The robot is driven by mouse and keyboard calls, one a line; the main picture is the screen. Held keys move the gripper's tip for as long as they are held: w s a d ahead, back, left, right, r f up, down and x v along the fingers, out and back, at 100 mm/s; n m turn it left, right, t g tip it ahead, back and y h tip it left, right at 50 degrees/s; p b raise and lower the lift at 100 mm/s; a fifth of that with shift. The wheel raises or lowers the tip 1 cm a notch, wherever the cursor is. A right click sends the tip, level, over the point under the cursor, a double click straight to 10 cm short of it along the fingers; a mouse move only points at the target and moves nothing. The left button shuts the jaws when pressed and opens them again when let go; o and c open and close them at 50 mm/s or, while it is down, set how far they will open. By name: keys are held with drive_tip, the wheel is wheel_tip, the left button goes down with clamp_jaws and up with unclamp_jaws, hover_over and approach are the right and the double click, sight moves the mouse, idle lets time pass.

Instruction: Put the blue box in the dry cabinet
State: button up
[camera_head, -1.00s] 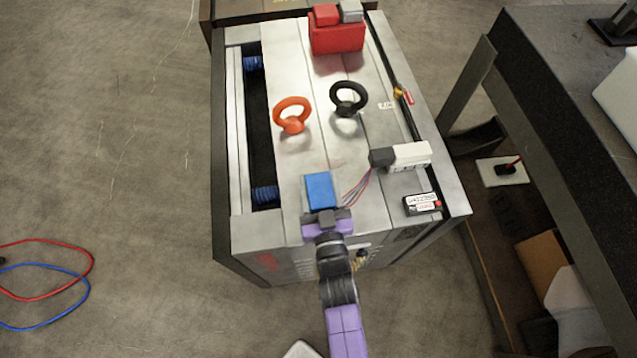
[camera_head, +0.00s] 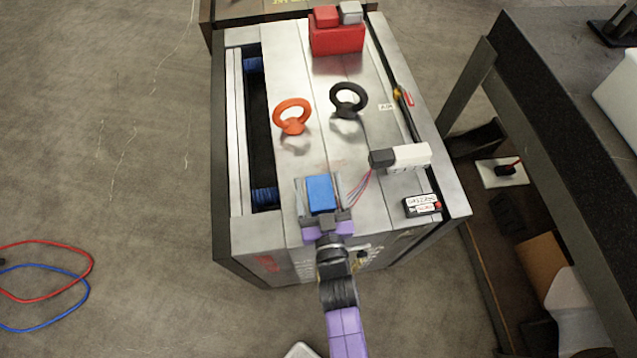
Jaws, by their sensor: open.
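The blue box (camera_head: 321,193) sits on the metal top of the mould base (camera_head: 285,165), near its front edge. My gripper (camera_head: 320,190) reaches over that edge from below in the picture. Its two grey fingers are spread, one on the left and one on the right of the box. I cannot tell whether either finger touches it. I cannot make out a dry cabinet for certain in this view.
An orange ring (camera_head: 292,117) and a black ring (camera_head: 348,99) stand behind the box. A grey-and-white connector (camera_head: 402,156) with thin wires and a small black labelled device (camera_head: 422,204) lie to the right. A red block (camera_head: 337,38) is at the back. A dark workbench (camera_head: 575,130) stands at right.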

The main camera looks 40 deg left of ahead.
sight(323, 212)
drive_tip(key=b+v, duration=0.1)
drive_tip(key=v, duration=1)
drive_tip(key=shift+s+d, duration=0.25)
drive_tip(key=shift+s, duration=0.05)
drive_tip(key=s+d+r+m+t+h, duration=0.1)
drive_tip(key=s+d+r+m+h, duration=0.1)
drive_tip(key=d, duration=0.7)
drive_tip(key=s+d+r+m+t+h, duration=0.1)
drive_tip(key=s+d+r+m+h, duration=0.1)
drive_tip(key=d, duration=0.8)
drive_tip(key=s+d+r+m+t+h, duration=0.1)
drive_tip(key=s+d+r+m+h, duration=0.2)
drive_tip(key=s+d+h, duration=0.3)
drive_tip(key=d+r, duration=0.1)
drive_tip(key=d, duration=0.2)
drive_tip(key=shift+s+d+r+t, duration=0.15)
drive_tip(key=shift+d+r+t, duration=0.1)
drive_tip(key=shift+d+t, duration=0.15)
drive_tip(key=shift+o, duration=0.5)
drive_tip(key=s+d+r+m+h, duration=0.3)
drive_tip(key=s+d+r, duration=0.1)
drive_tip(key=r, duration=0.3)
drive_tip(key=shift+s+d+g+h, duration=0.3)
drive_tip(key=shift+s+h, duration=0.1)
drive_tip(key=shift+s, duration=0.1)
drive_tip(key=shift+r, duration=0.1)
